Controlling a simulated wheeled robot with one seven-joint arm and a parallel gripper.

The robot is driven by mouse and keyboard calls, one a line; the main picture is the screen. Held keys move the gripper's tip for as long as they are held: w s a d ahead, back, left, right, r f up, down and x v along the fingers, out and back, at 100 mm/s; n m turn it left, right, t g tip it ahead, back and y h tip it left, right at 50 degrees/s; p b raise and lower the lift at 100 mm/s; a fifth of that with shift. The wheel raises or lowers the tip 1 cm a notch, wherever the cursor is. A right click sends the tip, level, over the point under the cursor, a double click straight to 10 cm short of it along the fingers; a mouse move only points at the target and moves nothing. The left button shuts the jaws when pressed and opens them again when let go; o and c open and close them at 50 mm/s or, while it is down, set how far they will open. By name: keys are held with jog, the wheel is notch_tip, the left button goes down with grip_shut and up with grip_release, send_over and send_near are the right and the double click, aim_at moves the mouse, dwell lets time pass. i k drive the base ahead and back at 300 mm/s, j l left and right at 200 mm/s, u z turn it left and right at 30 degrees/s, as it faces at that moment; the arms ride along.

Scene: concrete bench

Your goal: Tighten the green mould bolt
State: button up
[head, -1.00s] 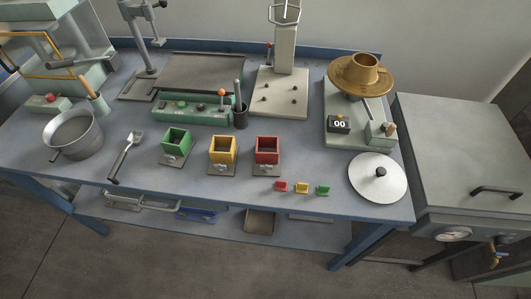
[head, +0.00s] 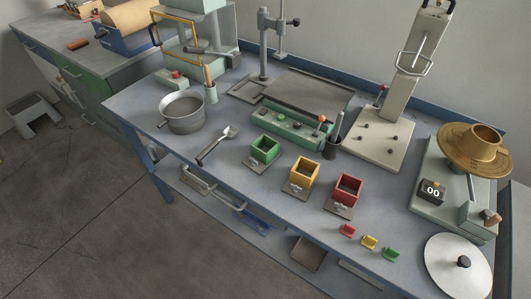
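The green mould (head: 265,149) is an open-topped square box on a small grey base plate, on the blue bench. Small metal fittings show at its front foot, but they are too small to tell how the bolt sits. A yellow mould (head: 304,172) and a red mould (head: 347,188) of the same shape stand to its right. My gripper is not in view.
A metal scoop (head: 216,145) and a grey pot (head: 183,113) lie left of the green mould. A green control box (head: 292,128) stands close behind it. Small red, yellow and green pieces (head: 369,242) and a round lid (head: 459,266) are at the front right. The bench's front strip (head: 235,180) is clear.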

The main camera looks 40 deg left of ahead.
aim_at(254, 163)
jog(key=j+u, duration=0.7)
jog(key=u, duration=0.15)
jog(key=j+u, duration=0.3)
jog(key=u, duration=0.15)
jog(key=i, duration=0.05)
